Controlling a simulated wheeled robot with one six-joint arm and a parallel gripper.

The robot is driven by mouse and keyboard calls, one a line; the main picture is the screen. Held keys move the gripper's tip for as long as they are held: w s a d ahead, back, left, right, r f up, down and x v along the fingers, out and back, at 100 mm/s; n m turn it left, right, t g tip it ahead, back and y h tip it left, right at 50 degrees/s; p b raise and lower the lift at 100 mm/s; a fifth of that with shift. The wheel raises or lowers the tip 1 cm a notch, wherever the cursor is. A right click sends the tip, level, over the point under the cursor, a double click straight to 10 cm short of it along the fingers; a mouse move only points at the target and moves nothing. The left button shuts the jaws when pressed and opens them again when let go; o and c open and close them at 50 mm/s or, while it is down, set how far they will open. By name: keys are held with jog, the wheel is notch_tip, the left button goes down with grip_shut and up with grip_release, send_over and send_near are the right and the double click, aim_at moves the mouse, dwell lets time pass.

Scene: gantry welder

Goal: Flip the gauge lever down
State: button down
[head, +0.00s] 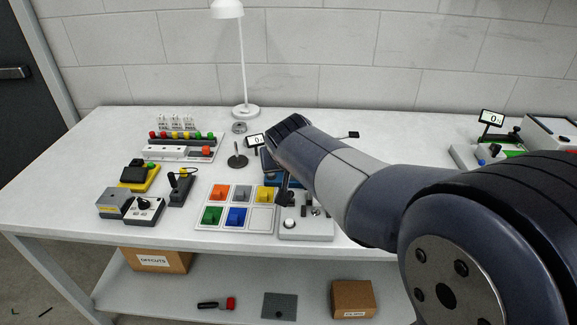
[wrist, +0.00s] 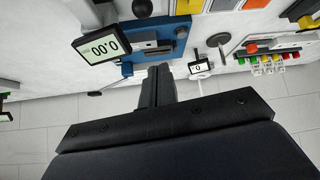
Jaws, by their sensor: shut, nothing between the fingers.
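The gauge is a blue fixture (wrist: 160,32) with a grey slide and a digital display (wrist: 103,47) reading 0.00, in the upper part of the wrist view. A black ball knob (wrist: 142,8) shows at its top edge; I take it for the lever's end, but its shaft and tilt are unclear. My gripper (wrist: 162,70) is shut and empty, its fingertips beside the fixture in the picture; I cannot tell if they touch. In the head view, part of the blue fixture (head: 269,165) shows, and my arm hides the rest.
A tray of coloured blocks (head: 237,207) and a grey switch box (head: 306,228) stand near the front edge. A small display (head: 255,140) and a round black stand (head: 238,160) are left of my arm. A white lamp (head: 244,108) stands behind.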

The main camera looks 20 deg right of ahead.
jog(key=v, duration=0.9)
jog(key=shift+s+a, duration=0.35)
jog(key=shift+s, duration=0.05)
jog(key=shift+f, duration=0.15)
